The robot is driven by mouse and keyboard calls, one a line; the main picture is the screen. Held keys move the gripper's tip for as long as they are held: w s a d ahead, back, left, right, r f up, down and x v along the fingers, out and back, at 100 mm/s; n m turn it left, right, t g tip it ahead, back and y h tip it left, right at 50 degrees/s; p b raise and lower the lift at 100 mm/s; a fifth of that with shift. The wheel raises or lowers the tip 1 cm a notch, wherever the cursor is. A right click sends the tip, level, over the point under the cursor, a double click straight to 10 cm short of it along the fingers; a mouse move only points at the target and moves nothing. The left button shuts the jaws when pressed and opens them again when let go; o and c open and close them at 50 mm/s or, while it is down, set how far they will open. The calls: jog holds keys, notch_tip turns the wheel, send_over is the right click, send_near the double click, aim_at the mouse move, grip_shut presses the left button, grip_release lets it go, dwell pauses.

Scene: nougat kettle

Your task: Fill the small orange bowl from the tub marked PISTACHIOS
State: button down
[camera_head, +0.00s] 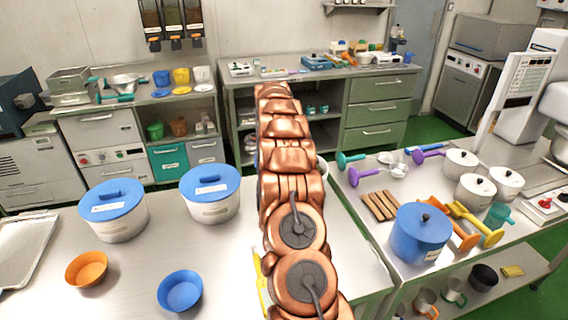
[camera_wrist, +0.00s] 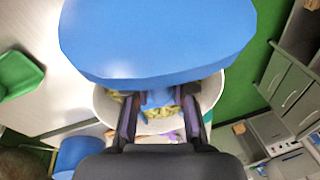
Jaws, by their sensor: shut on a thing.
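The small orange bowl (camera_head: 87,269) stands on the near left counter and looks empty. Two white tubs with blue lids, a left one (camera_head: 117,223) and a right one (camera_head: 212,207), stand behind it; their labels are too small to read. In the wrist view my gripper (camera_wrist: 160,108) is shut on the handle of a blue lid (camera_wrist: 155,40). Below the lid is an open white tub (camera_wrist: 215,88) with yellow-green pieces in it; no label shows. In the head view my arm hides my gripper and most of that tub.
A blue bowl (camera_head: 180,290) stands right of the orange one. A yellow tool (camera_head: 260,285) lies partly hidden by my arm. The right counter holds a blue pot (camera_head: 420,235), white pots and several coloured tools. The counter between the bowls and the lidded tubs is clear.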

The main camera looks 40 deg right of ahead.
jog(key=shift+w+a+r+g+h+b, duration=0.3)
jog(key=shift+w+a+g+h+b, duration=0.4)
jog(key=shift+b, duration=0.8)
jog(key=shift+w+a+r+g+h+b, duration=0.2)
jog(key=shift+a+r+h+b, duration=0.1)
jog(key=shift+r, duration=0.25)
jog(key=shift+w+a+r+g+h+b, duration=0.15)
jog(key=shift+a+r+h, duration=0.15)
jog(key=shift+r, duration=0.2)
jog(key=shift+w+a+r+p, duration=0.1)
jog(key=shift+r+p, duration=0.25)
jog(key=shift+r, duration=1.05)
jog(key=shift+a+r+p, duration=0.1)
jog(key=shift+r+p, duration=0.25)
jog(key=shift+r, duration=1)
jog(key=shift+d, duration=0.1)
